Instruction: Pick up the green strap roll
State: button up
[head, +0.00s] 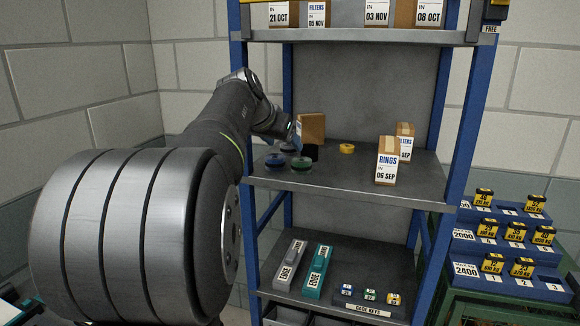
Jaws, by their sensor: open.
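The green strap roll (302,163) lies flat on the middle shelf, near its left front part. A blue roll (275,160) lies to its left, and a darker roll (288,148) lies just behind. My arm reaches in from the left, and its end is above and behind the green roll. My gripper (309,151) is small and dark here, close behind the green roll and apparently not around it. It is open; its fingertips are hard to make out.
A brown carton (312,127) stands just behind my gripper. A yellow roll (347,148) lies to the right, then a "RINGS" box (387,161) and another box (405,141). The upper shelf (370,37) hangs above. The shelf front right of the green roll is clear.

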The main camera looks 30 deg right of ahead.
aim_at(301, 160)
jog(key=x, duration=0.8)
jog(key=shift+w+d+f, duration=0.15)
jog(key=shift+d, duration=0.05)
jog(key=x, duration=0.4)
jog(key=shift+d, duration=0.35)
jog(key=shift+d+f, duration=0.2)
jog(key=shift+f, duration=0.35)
jog(key=shift+w+f, duration=0.1)
jog(key=shift+c, duration=0.8)
jog(key=c, duration=0.6)
jog(key=shift+r, duration=0.2)
jog(key=shift+c, duration=0.2)
